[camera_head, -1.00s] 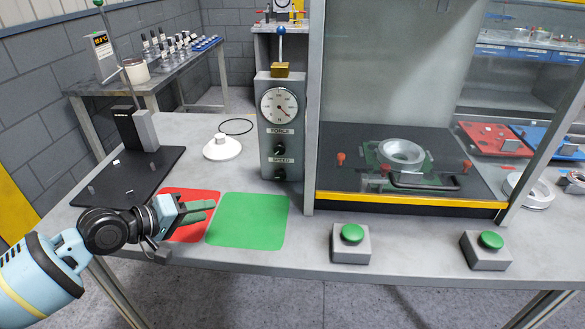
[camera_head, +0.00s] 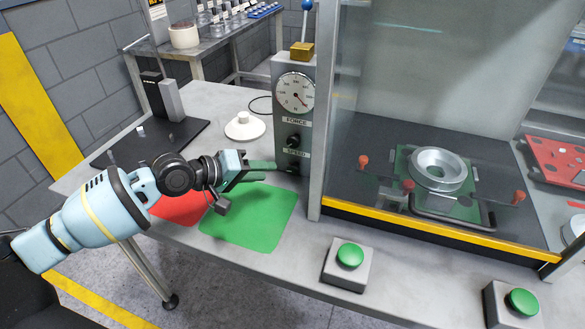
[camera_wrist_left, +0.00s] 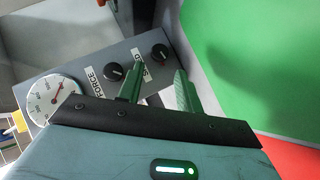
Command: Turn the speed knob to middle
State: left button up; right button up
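The speed knob is a small dark dial low on the grey control panel (camera_head: 279,107), under the SPEED label (camera_head: 291,155). In the left wrist view the speed knob (camera_wrist_left: 159,51) shows clearly, just beyond my fingertips. The force knob (camera_wrist_left: 113,71) is beside it, to the left. My left gripper (camera_head: 272,167) is in front of the lower panel, its green fingers pointing at the speed knob. In the left wrist view my left gripper (camera_wrist_left: 159,72) has its fingers apart, with nothing between them. Contact with the knob is not visible. My right gripper is not in view.
A round gauge (camera_head: 295,92) is above the knobs. A green mat (camera_head: 250,220) and a red mat (camera_head: 181,207) lie below my left arm. A white round piece (camera_head: 244,127) is left of the panel. A glass-fronted press and green buttons (camera_head: 350,255) are to the right.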

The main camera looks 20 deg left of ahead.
aim_at(292, 171)
pick_arm(q)
jog(key=shift+w+d+f, duration=0.15)
jog(key=shift+w+d, duration=0.05)
jog(key=shift+w, duration=0.05)
jog(key=x, duration=0.7)
